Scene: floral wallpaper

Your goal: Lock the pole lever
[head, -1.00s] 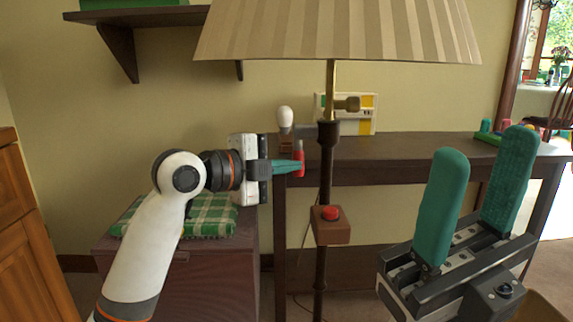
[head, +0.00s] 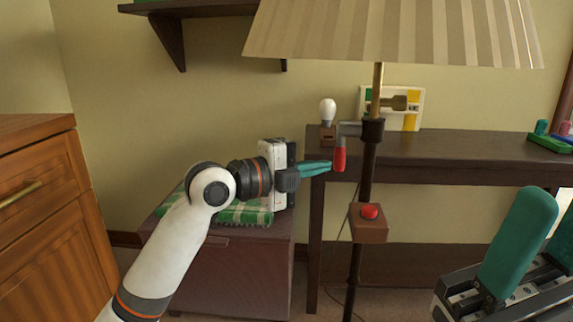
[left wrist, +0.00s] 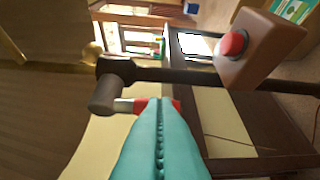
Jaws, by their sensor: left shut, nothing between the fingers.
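The pole lever (head: 340,158) has a red grip that hangs down from a grey arm on the dark collar (head: 372,130) of the lamp pole (head: 365,180). My left gripper (head: 330,168) is shut and empty, with its teal fingertips at the left side of the red grip. I cannot tell if they touch. In the left wrist view the shut fingertips (left wrist: 160,102) cover most of the red grip (left wrist: 175,105); the grey collar stub (left wrist: 104,95) shows beside them. My right gripper (head: 556,235) is open and empty at the lower right, partly cut off by the frame.
A brown box with a red button (head: 369,212) sits on the pole below the lever. The striped lampshade (head: 400,35) hangs above. A dark table (head: 450,150) stands behind, with a white bulb (head: 327,110) on it. A wooden cabinet (head: 40,200) is at the left.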

